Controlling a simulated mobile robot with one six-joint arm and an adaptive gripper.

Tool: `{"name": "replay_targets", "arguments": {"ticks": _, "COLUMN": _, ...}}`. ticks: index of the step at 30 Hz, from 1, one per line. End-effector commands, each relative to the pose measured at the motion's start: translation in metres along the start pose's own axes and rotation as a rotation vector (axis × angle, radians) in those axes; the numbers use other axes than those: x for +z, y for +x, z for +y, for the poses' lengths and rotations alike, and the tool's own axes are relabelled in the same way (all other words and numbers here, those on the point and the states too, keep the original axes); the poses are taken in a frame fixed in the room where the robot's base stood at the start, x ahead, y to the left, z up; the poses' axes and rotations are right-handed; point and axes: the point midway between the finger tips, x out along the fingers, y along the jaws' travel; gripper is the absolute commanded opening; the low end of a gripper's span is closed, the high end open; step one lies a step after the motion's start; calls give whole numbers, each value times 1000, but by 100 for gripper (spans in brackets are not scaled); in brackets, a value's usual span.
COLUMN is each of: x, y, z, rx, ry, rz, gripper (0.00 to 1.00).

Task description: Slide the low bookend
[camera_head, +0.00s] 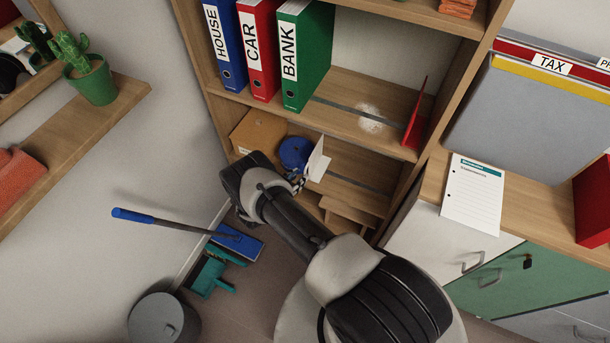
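A white upright plate (317,161), which looks like the low bookend, stands on the lower shelf (358,168) beside a blue round object (294,152). Its lower part is partly hidden by my arm. My gripper (298,183) shows only as a small dark part behind my wrist, just below and left of the white plate. I cannot tell whether it touches the plate or whether its fingers are open. A red bookend (417,117) stands at the right end of the shelf above.
A cardboard box (257,134) stands left of the blue object. A dark rail runs along the lower shelf, which is clear to the right. Blue, red and green binders (306,55) stand above, near a pale dusty patch (370,118). A wooden piece (347,213) sits below.

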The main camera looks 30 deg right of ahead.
Motion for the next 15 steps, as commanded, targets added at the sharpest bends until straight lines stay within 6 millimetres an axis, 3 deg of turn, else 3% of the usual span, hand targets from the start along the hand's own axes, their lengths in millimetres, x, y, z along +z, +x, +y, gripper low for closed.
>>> {"name": "replay_targets", "arguments": {"ticks": 1, "x": 3, "y": 13, "z": 2, "rx": 5, "ry": 2, "rz": 0, "gripper": 28}}
{"name": "replay_targets", "arguments": {"ticks": 6, "x": 2, "y": 40, "z": 1, "rx": 2, "ry": 1, "rz": -1, "gripper": 28}}
{"name": "replay_targets", "arguments": {"ticks": 15, "x": 0, "y": 58, "z": 0, "rx": 0, "ry": -1, "rz": -1, "gripper": 28}}
